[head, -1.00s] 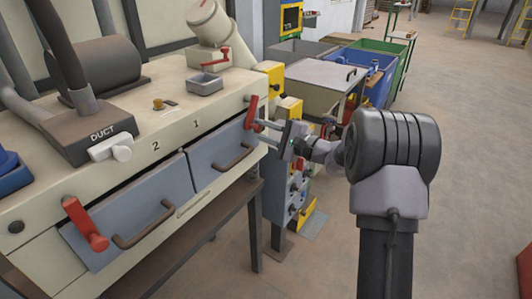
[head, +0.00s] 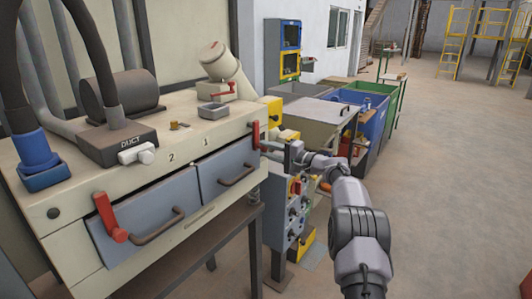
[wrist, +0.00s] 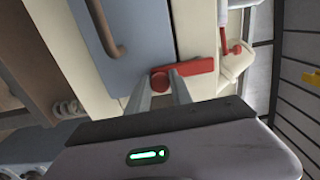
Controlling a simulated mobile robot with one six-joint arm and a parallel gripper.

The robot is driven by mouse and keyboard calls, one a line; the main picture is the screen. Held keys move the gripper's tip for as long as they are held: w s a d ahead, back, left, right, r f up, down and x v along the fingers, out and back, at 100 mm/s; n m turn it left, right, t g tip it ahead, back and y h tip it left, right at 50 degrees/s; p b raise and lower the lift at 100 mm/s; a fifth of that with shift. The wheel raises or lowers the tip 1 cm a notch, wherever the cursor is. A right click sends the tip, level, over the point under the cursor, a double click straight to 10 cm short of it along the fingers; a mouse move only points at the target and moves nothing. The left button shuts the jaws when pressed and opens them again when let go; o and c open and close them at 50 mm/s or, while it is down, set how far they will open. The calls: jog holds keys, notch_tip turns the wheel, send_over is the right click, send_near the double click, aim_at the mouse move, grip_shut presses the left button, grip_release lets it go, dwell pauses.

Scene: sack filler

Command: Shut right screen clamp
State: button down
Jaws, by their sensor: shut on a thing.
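The right screen clamp (head: 256,134) is a red lever at the right end of the grey drawer front marked 1 (head: 226,172). It stands about upright in the head view. My gripper (head: 264,147) reaches it from the right and is shut on its lower end. In the wrist view the clamp (wrist: 195,69) lies across the picture, its round red knob between my two grey fingers (wrist: 162,90). The fingers hide part of it. A second red clamp (head: 110,219) is at the left end of the grey front marked 2 (head: 150,208).
A control box with knobs (head: 297,205) stands below my gripper. A red crank (head: 227,89) and a grey tray (head: 213,111) are on the machine top. Blue and green bins (head: 375,120) stand behind. Open floor (head: 440,190) lies to the right.

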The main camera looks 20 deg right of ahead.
jog(key=c, duration=1.1)
grip_release()
jog(key=shift+w, duration=0.1)
jog(key=shift+c, duration=0.2)
jog(key=shift+d, duration=0.1)
jog(key=p+v, duration=0.3)
jog(key=v, duration=1.4)
jog(key=shift+s, duration=0.3)
